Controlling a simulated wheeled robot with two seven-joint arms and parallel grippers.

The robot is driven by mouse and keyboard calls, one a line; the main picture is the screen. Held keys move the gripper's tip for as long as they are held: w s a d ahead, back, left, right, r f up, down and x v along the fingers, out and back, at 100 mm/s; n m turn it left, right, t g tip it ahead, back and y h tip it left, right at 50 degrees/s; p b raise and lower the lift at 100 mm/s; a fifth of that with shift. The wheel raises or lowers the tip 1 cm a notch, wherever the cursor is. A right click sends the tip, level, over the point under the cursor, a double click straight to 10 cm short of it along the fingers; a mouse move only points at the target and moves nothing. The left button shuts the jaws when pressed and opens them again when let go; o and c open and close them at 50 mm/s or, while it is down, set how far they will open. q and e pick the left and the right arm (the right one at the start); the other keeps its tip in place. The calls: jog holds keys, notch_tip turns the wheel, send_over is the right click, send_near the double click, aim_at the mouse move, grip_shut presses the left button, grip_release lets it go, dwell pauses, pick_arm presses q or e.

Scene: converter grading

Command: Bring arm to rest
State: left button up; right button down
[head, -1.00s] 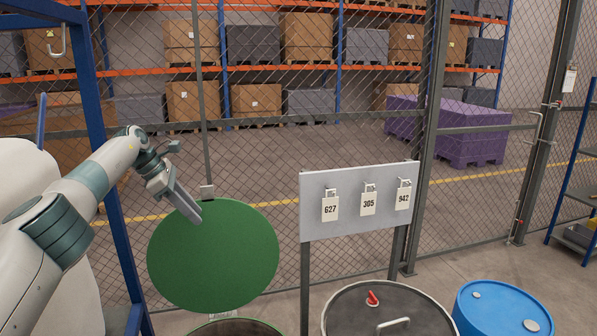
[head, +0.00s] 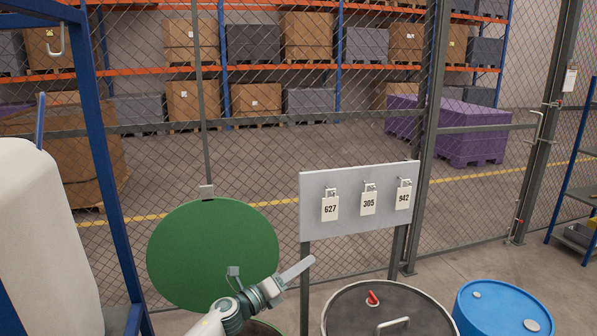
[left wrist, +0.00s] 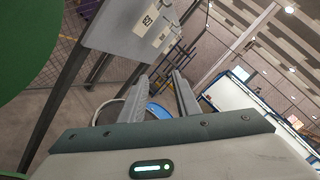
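My left gripper (head: 297,268) is low in the head view, in front of the lower right edge of a round green lid (head: 205,245). Its fingers point to the right and slightly up, towards the grey tag board. In the head view one finger hides the other. In the left wrist view the two fingers of the gripper (left wrist: 160,82) stand apart with nothing between them. The forearm comes up from the bottom edge. My right gripper is in neither view.
A grey board (head: 350,230) with numbered tags stands on posts right of the gripper. A dark drum (head: 345,310) with a red lever and a blue drum (head: 505,310) stand at lower right. A mesh fence (head: 270,170) closes off the back. A blue post (head: 105,165) stands left.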

pick_arm(q)
jog(key=s+a+f+n+y, duration=0.7)
jog(key=s+a+f+n, duration=0.15)
jog(key=s+n, duration=0.35)
jog(key=s+a+f+n+y, duration=0.6)
jog(key=s+a+f+n, duration=0.3)
jog(key=n, duration=0.4)
jog(key=s+a+f+n+g, duration=0.2)
jog(key=s+n+g, duration=0.1)
jog(key=s, duration=0.9)
jog(key=s+a+f+n+g, duration=0.2)
jog(key=s+n+g, duration=0.1)
jog(key=s, duration=0.9)
jog(key=s+a+f+n+g, duration=0.2)
jog(key=s+f+n+g, duration=0.1)
jog(key=s, duration=0.8)
notch_tip(320, 180, down, 30)
jog(key=s+f+g+b, duration=0.1)
jog(key=s+g+b, duration=0.1)
jog(key=s+a+f+g+b, duration=0.1)
jog(key=s+a+f, duration=0.1)
jog(key=s+f, duration=1.5)
jog(key=shift+s+a+f+m+y+b, duration=0.3)
jog(key=shift+a+f+y+b, duration=0.1)
jog(key=shift+f, duration=0.25)
